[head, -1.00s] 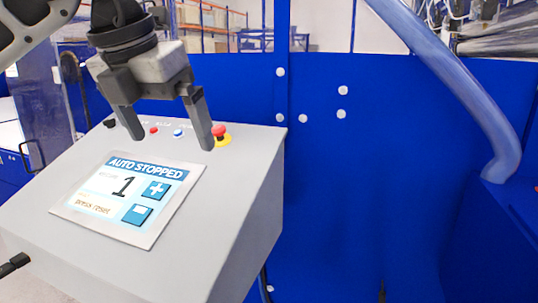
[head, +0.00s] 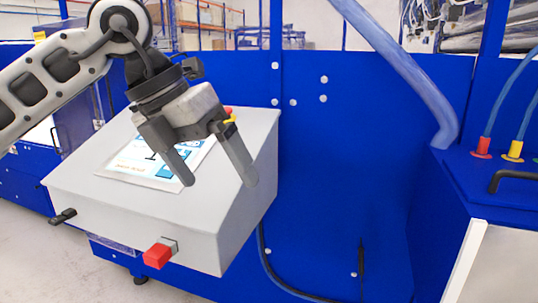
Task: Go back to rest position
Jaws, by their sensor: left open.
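My left gripper (head: 220,184) is open and empty. Its two dark fingers point down in front of the grey control box (head: 110,207), apart from each other. The arm comes in from the left. A red emergency button with a yellow ring (head: 230,117) shows only in part behind the gripper. My right gripper is not in view.
A blue panel wall (head: 345,170) stands behind. Grey floor (head: 60,275) shows at lower left.

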